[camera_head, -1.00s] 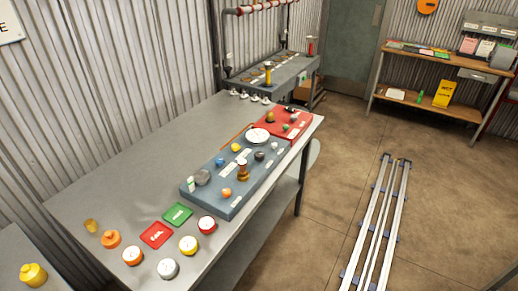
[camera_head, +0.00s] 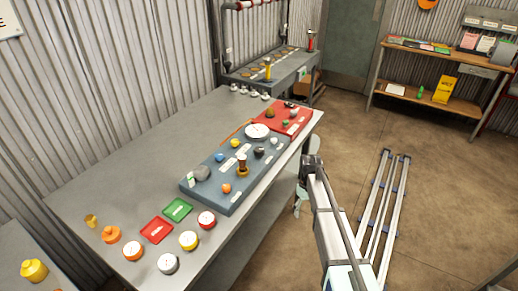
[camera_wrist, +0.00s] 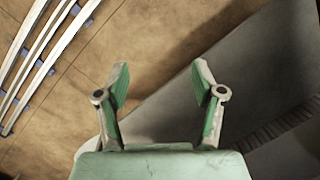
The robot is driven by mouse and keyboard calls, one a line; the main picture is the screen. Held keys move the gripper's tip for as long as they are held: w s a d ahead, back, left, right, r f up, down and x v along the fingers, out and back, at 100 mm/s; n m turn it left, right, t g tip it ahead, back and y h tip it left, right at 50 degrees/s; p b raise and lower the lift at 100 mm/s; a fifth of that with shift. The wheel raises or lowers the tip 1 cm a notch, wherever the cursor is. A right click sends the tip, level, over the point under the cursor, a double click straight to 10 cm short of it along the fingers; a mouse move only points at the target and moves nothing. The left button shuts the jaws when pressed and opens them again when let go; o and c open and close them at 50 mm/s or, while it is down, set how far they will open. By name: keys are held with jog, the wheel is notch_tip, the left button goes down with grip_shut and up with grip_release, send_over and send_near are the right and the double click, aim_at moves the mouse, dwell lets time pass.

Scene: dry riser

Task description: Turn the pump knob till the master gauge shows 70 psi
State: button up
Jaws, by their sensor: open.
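A large white round dial (camera_head: 257,131), which looks like the master gauge, sits at the far end of the blue-grey panel (camera_head: 212,203); its reading is too small to make out. Several knobs stand on this panel: a grey one (camera_head: 202,172), an orange one (camera_head: 227,188), a blue one (camera_head: 220,157), a yellow one (camera_head: 235,143) and a dark one (camera_head: 259,151). I cannot tell which is the pump knob. My gripper (camera_head: 300,201) is beside the table's right edge, apart from the panel. The wrist view shows its green-padded fingers (camera_wrist: 160,82) open and empty.
A red panel (camera_head: 298,119) adjoins the blue-grey one. A brass-coloured post (camera_head: 242,167) rises among the knobs. Red (camera_head: 157,230) and green (camera_head: 178,210) trays and several loose round gauges lie at the table's near end. Floor rails (camera_head: 377,215) lie to the right.

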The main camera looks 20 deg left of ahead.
jog(key=w+a+r+n, duration=0.1)
jog(key=w+a+r, duration=0.2)
jog(key=a+r, duration=0.3)
jog(key=w+a+r+n+t, duration=0.1)
jog(key=w+a+r, duration=0.15)
jog(key=r, duration=0.45)
jog(key=w+a+r+n, duration=0.1)
jog(key=w+a+r, duration=0.2)
jog(key=a+r, duration=0.35)
jog(key=n+t, duration=0.1)
jog(key=n, duration=0.1)
send_near(259, 149)
jog(key=shift+y, duration=0.4)
jog(key=f+p, duration=0.1)
jog(key=f, duration=0.2)
jog(key=f+p, duration=0.2)
jog(key=f, duration=0.1)
jog(key=f+p, duration=0.1)
jog(key=f, duration=0.2)
jog(key=shift+s+d+f+p, duration=0.2)
jog(key=shift+d+p, duration=0.1)
jog(key=shift+d, duration=0.1)
jog(key=c, duration=1.1)
